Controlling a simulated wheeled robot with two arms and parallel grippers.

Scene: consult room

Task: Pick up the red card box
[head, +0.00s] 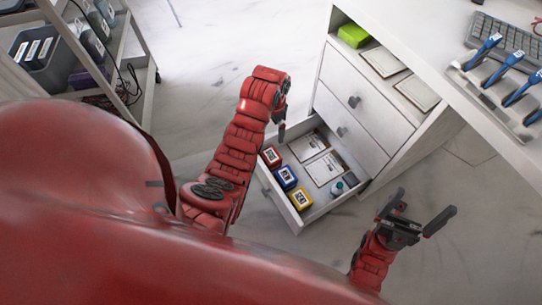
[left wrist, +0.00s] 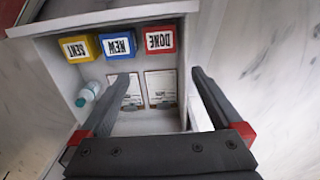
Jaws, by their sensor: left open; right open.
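The red card box (head: 271,156) stands in the open bottom drawer (head: 295,218), at the far left end of a row with a blue box (head: 286,177) and a yellow box (head: 300,200). In the left wrist view the red box (left wrist: 160,39) reads DONE, the blue one (left wrist: 117,45) NEW and the yellow one (left wrist: 77,48) SENT. My left gripper (head: 282,122) is over the drawer, partly hidden by its own arm. In the left wrist view its fingers (left wrist: 160,76) are open and empty, with the red box ahead beyond the fingertips. My right gripper (head: 426,204) is open and empty, right of the drawer.
A desk with a keyboard (head: 505,38) is at upper right. A shelf cart (head: 145,85) stands at left; floor between is clear.

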